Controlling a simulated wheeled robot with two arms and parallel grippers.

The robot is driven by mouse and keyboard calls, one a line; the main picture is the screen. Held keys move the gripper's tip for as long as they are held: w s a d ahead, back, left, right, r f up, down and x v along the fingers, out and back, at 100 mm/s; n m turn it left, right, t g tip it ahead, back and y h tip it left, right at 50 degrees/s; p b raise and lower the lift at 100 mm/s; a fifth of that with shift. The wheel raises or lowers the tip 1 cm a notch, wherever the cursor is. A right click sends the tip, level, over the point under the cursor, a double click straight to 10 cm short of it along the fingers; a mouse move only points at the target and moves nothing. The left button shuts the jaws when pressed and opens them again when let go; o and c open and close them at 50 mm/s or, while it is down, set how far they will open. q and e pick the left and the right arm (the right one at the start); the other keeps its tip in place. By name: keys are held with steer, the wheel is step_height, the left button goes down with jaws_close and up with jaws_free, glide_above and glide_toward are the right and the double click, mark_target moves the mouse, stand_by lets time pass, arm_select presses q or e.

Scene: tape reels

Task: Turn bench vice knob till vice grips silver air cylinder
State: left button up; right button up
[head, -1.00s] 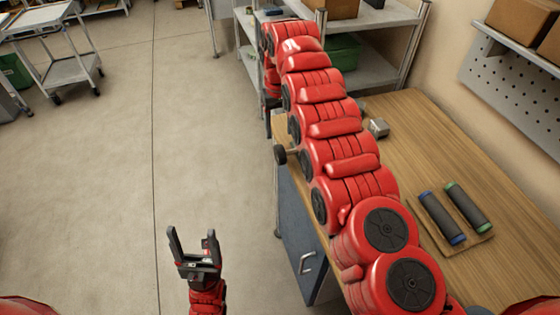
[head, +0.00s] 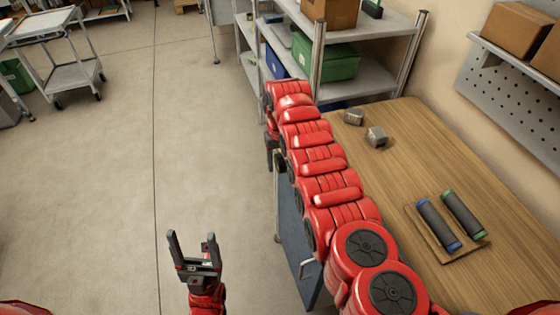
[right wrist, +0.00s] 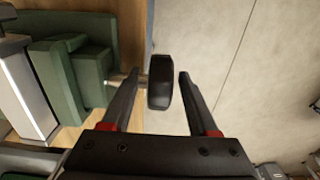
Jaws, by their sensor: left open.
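In the right wrist view the green vice (right wrist: 72,80) stands at the left on the wooden bench. Its dark knob (right wrist: 161,92) sticks out on a short rod past the bench edge. My right gripper (right wrist: 159,76) is open, one finger on each side of the knob, with a visible gap on the right side. A pale metal piece (right wrist: 22,95) at the far left, cut by the frame, looks like the silver air cylinder; whether the jaws touch it I cannot tell. In the head view my right arm hides the vice. My left gripper (head: 192,243) is open and empty over the floor.
On the bench (head: 410,150) are two small grey metal blocks (head: 376,137) and a board with two dark rollers (head: 438,224). A shelf rack with a green bin (head: 328,62) stands behind.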

jaws_close()
